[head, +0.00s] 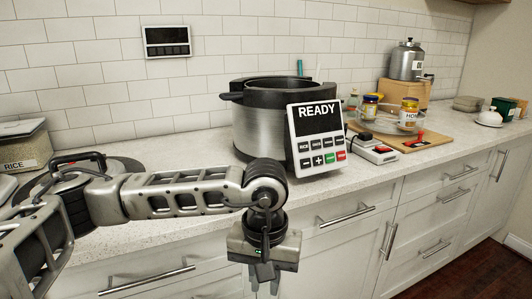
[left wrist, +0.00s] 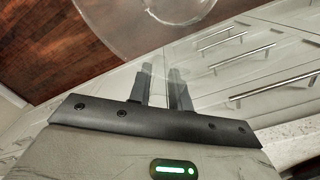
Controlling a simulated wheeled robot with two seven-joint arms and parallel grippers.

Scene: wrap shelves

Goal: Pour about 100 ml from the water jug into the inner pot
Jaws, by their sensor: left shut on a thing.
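A large silver cooker (head: 255,128) with a black rim and a panel reading READY (head: 317,112) stands on the counter in the head view. Its top looks open and dark inside; I cannot make out the inner pot from this angle. My left gripper (head: 264,280) hangs in front of the counter, below its edge, pointing down. In the left wrist view the left gripper's fingers (left wrist: 161,88) are close together on something clear. A clear, rounded vessel, apparently the water jug (left wrist: 145,14), shows beyond the fingertips. The jug is not visible in the head view. My right gripper is not in view.
A round lid-like thing with a black handle (head: 72,160) and a rice container (head: 22,146) are at the left. Right of the cooker are a small device with a red button (head: 376,151), a wooden board (head: 440,138), a glass bowl with jars, and a metal dispenser (head: 405,62).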

